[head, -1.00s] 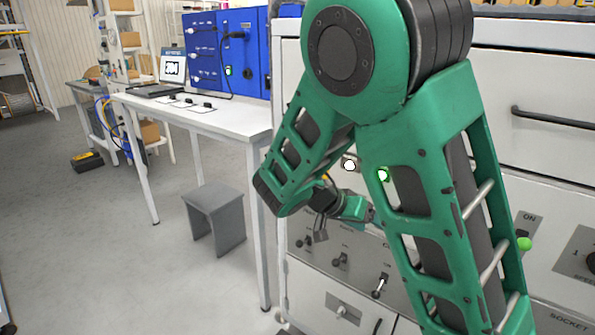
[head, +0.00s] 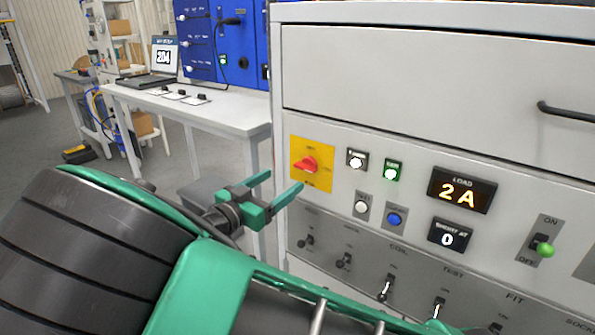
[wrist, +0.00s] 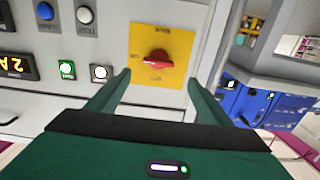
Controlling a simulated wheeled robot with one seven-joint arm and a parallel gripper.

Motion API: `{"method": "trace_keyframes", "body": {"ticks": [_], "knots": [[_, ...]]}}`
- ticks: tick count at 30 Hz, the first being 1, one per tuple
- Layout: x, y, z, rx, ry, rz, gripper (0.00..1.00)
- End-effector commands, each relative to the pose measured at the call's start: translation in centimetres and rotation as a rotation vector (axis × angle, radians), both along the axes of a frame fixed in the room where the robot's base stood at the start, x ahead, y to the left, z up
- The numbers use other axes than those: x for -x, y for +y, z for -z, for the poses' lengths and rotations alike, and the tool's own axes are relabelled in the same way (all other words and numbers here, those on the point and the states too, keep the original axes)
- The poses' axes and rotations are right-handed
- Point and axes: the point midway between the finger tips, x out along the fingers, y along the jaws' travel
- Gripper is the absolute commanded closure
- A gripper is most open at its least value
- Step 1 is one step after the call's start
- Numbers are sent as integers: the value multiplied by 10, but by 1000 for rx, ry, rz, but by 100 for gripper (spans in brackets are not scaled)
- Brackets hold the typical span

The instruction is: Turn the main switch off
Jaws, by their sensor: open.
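The main switch is a red rotary knob (head: 306,165) on a yellow plate (head: 326,182) at the left of the white cabinet's front. Its handle lies roughly sideways. In the wrist view the same red knob (wrist: 158,57) is just beyond the fingertips, roughly centred between them, and its plate appears upside down. My gripper (head: 286,180) is open and empty, a little below and left of the knob in the head view. In the wrist view my gripper (wrist: 158,78) has one finger on each side, apart from the knob.
Beside the switch are a white lamp (head: 356,161), a lit green lamp (head: 393,171) and a display reading 2 A (head: 462,191). Several toggle switches (head: 386,288) line the panel below. A white table (head: 215,117) and a blue cabinet (head: 200,50) stand to the left.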

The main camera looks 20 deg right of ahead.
Motion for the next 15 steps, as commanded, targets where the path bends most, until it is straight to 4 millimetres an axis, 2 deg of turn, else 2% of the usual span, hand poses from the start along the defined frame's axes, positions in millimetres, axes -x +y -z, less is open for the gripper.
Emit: {"method": "trace_keyframes", "body": {"ticks": [1, 6, 15], "knots": [[-5, -10, 0, 0, 2, 7, 27], [-23, -38, 0, 0, 2, 11, 27], [-46, -71, 0, 0, 3, 11, 27]]}}
